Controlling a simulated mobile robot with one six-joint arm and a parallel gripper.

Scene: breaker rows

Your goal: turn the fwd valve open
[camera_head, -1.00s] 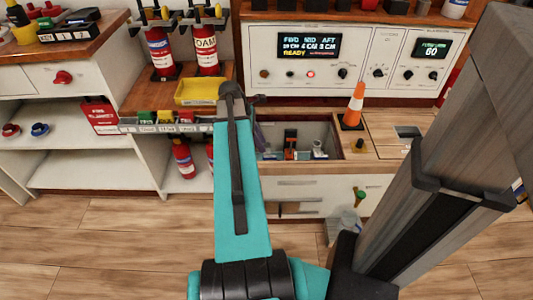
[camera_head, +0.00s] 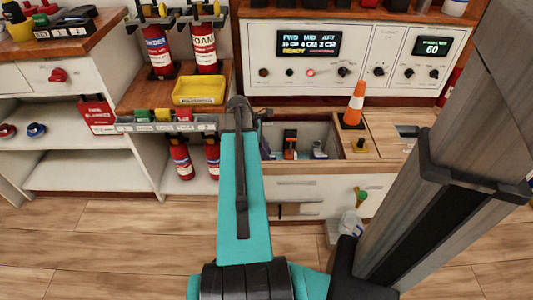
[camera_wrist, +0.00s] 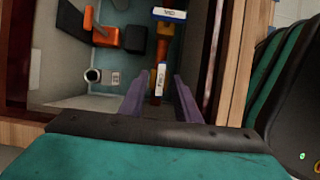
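The recessed well (camera_head: 333,135) in the counter holds the valve parts. In the wrist view, an orange handle with a blue-and-white tag (camera_wrist: 160,78) lies between the fingers. A second tagged end (camera_wrist: 169,14) is farther up. The tags are too small to read surely, so I cannot tell which is fwd. Another orange handle (camera_wrist: 90,24) with a black block is at upper left. My gripper (camera_wrist: 160,92) is open, its two purple fingers on either side of the nearer tag; contact is not clear. In the head view my arm mostly hides the gripper at the well's left end.
The well's wooden edge (camera_wrist: 237,65) runs close to the right of my fingers. An orange cone (camera_head: 355,103) stands behind the well's right end. A yellow tray (camera_head: 199,91) is at left. The panel display (camera_head: 309,43) is lit at the back.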

